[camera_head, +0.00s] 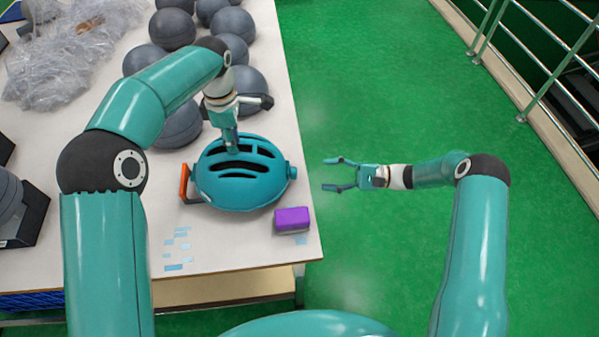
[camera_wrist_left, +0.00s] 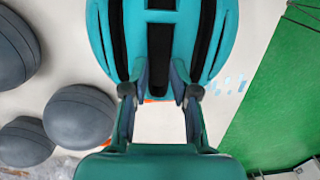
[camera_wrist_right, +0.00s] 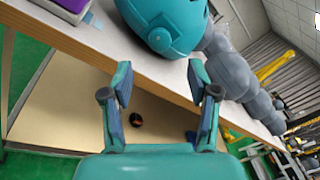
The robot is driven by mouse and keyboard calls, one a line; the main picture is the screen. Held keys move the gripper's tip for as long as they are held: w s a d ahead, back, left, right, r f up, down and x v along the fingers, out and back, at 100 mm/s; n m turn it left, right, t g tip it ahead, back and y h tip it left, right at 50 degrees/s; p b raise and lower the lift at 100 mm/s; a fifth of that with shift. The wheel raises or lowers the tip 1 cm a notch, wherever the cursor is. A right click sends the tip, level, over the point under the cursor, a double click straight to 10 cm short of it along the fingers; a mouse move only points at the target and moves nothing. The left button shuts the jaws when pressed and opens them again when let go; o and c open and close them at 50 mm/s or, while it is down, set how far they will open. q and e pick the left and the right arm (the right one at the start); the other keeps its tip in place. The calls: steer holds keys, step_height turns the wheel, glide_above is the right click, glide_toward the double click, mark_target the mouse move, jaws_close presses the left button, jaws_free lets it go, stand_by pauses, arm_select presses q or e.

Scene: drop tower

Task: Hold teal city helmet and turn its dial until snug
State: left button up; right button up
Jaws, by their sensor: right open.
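The teal city helmet (camera_head: 240,185) sits on the white table, its dark vents facing up. My left gripper (camera_head: 233,150) is above it with its fingers down at the vents. A small teal dial (camera_head: 292,172) sticks out from the helmet's right side. It also shows in the right wrist view (camera_wrist_right: 160,39). My right gripper (camera_head: 327,174) is open and empty beyond the table edge. It points at the dial, with a clear gap between them.
A purple box (camera_head: 292,219) lies near the table's right edge, in front of the helmet. An orange piece (camera_head: 184,182) stands at the helmet's left. The green floor to the right is open.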

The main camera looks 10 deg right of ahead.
mark_target(299, 181)
steer(key=x, duration=0.8)
steer(key=shift+a, duration=0.25)
steer(key=shift+f, duration=0.1)
jaws_close()
steer(key=shift+m, duration=0.4)
steer(key=m+g, duration=0.1)
steer(key=m, duration=0.3)
steer(key=m+g, duration=0.1)
steer(key=m, duration=0.4)
steer(key=shift+w+m, duration=0.1)
steer(key=shift+m, duration=0.2)
